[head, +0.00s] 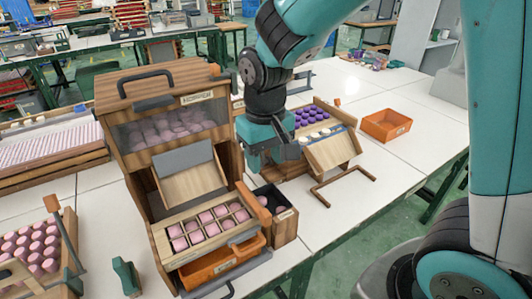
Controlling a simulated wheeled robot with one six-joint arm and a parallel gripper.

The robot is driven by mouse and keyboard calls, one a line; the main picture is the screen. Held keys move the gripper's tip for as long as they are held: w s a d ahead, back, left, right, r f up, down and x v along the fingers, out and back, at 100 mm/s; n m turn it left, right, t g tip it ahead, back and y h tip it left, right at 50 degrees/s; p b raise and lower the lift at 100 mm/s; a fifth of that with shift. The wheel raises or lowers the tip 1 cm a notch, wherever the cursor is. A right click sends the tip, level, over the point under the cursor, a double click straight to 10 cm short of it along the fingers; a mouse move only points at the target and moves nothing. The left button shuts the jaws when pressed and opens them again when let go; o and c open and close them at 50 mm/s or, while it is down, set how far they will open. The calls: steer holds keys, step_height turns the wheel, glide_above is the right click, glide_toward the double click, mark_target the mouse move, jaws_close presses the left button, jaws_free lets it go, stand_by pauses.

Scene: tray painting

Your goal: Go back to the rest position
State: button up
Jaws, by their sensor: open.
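My gripper (273,156) hangs from the teal arm near the middle of the head view, fingers pointing down. Its jaws are apart and I see nothing between them. It is just right of the wooden hopper (128,90), and in the picture it overlaps the left part of a wooden stand behind. The hopper has a window with pink pieces (165,126) behind it. In front of the hopper, a compartmented tray (155,232) holds several pink pieces, with an orange bin (215,264) below it.
A dark-lined box (286,228) stands right of the tray. The wooden stand (335,152) holds purple and white pieces. A wooden bracket (345,188) and an orange container (386,125) lie on the white table. A rack of pink pieces (30,245) is at left. The table's right side is mostly clear.

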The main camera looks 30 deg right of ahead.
steer(key=shift+r, duration=0.5)
steer(key=s+a+r+n+y, duration=0.2)
steer(key=s+r+n, duration=0.1)
steer(key=s, duration=0.5)
steer(key=s+a+r+n+y, duration=0.2)
steer(key=s+a+r+n, duration=0.1)
steer(key=s, duration=0.5)
steer(key=shift+a+r, duration=0.35)
steer(key=shift+r, duration=0.05)
